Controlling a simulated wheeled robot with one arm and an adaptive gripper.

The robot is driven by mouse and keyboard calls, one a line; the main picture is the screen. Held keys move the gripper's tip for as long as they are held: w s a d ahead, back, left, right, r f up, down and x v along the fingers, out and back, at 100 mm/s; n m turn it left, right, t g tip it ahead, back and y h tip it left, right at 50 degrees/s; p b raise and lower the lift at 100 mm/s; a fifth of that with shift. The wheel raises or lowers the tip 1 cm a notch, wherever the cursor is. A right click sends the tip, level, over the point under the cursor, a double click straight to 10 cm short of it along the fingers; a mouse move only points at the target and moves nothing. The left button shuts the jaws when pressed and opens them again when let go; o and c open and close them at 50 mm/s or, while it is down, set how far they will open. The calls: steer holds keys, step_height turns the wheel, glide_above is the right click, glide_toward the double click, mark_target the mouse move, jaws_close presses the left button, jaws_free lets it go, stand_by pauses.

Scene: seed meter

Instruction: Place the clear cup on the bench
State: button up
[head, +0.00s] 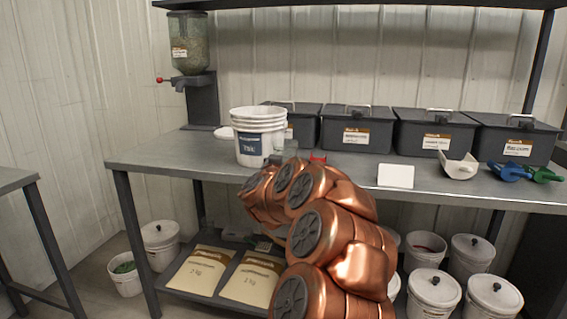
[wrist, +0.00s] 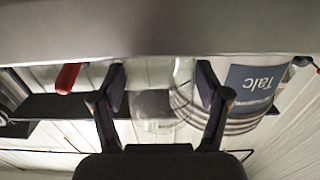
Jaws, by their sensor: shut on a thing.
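The clear cup (wrist: 152,100) is between the two fingers of my gripper (wrist: 160,98) in the wrist view, which looks upside down. My gripper is shut on it. The bench (wrist: 160,38) fills the top of that view, and the cup's bench-side end meets its edge in the picture. I cannot tell whether cup and bench touch. In the head view the bench (head: 350,177) is a long grey metal table. My copper arm reaches up to it and mostly hides my gripper and the cup, just right of the white Talc bucket.
The Talc bucket (head: 259,140) stands close to the cup; it also shows in the wrist view (wrist: 245,90). A small red item (head: 318,159) lies to the right. A white card (head: 396,176), a white scoop (head: 460,167) and dark lidded bins (head: 358,130) occupy the bench. Its left front is clear.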

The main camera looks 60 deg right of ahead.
steer(key=shift+f, duration=0.1)
steer(key=o, duration=1)
steer(key=shift+s+a+r, duration=0.2)
steer(key=shift+a, duration=0.3)
steer(key=shift+p+v, duration=0.9)
steer(key=shift+v, duration=4.6)
